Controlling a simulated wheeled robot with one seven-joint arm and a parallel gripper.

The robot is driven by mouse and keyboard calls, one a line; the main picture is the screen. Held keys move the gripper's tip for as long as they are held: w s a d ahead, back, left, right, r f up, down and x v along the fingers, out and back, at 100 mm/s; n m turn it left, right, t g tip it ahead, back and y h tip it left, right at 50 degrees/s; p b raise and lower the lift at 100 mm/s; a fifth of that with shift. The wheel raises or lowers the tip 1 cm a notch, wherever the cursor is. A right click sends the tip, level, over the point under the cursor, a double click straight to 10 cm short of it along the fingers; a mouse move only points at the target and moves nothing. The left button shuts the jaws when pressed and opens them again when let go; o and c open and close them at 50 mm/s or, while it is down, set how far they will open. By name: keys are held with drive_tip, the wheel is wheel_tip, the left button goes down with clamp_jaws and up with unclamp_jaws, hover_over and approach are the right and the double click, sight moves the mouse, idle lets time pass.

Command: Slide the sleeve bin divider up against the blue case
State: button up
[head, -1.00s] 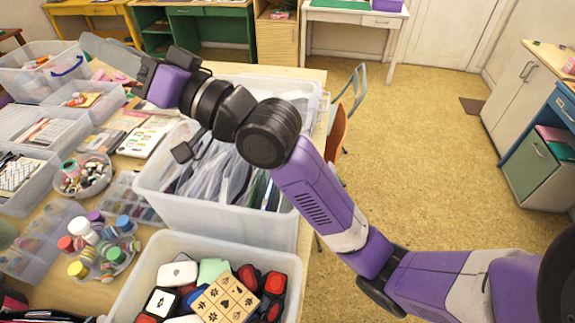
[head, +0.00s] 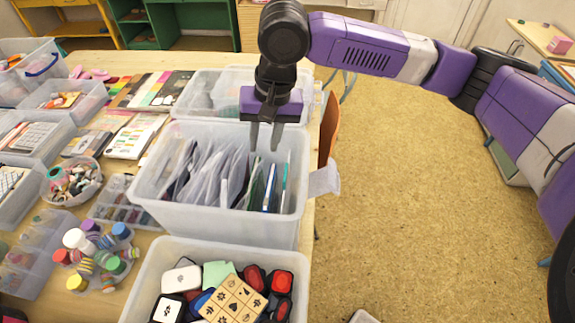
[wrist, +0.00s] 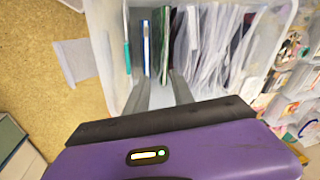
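The open translucent sleeve bin (head: 225,224) holds clear sleeves and several upright thin panels. The blue case (head: 270,187) stands on edge towards the right end; it also shows in the wrist view (wrist: 146,48). A dark green panel (wrist: 181,42) stands on its sleeve side, with a gap between them. A teal-edged panel (wrist: 127,57) stands on its other side, near the bin's end wall. I cannot tell for certain which panel is the divider. My gripper (head: 265,138) points down over the bin, fingers apart and empty. In the wrist view its fingertips (wrist: 160,76) overlap the area around the blue case and green panel.
A bin of stamps and inkpads (head: 190,250) stands in front. A lidded clear bin (head: 207,90) stands behind. Bottles (head: 87,250) and trays crowd the table to the left. A pale flap (head: 325,180) sticks out at the bin's right side, over open floor.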

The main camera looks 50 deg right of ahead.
sight(285, 173)
drive_tip(key=s+m, duration=0.1)
drive_tip(key=s+d+g, duration=0.1)
drive_tip(key=s, duration=0.1)
drive_tip(key=s+d+f+m+g, duration=0.1)
drive_tip(key=shift+s+m+h, duration=0.15)
drive_tip(key=shift+m+h, duration=0.15)
drive_tip(key=shift+f, duration=0.4)
drive_tip(key=shift+f+p, duration=0.55)
drive_tip(key=shift+f, duration=2.9)
clamp_jaws()
drive_tip(key=shift+a+r, duration=0.1)
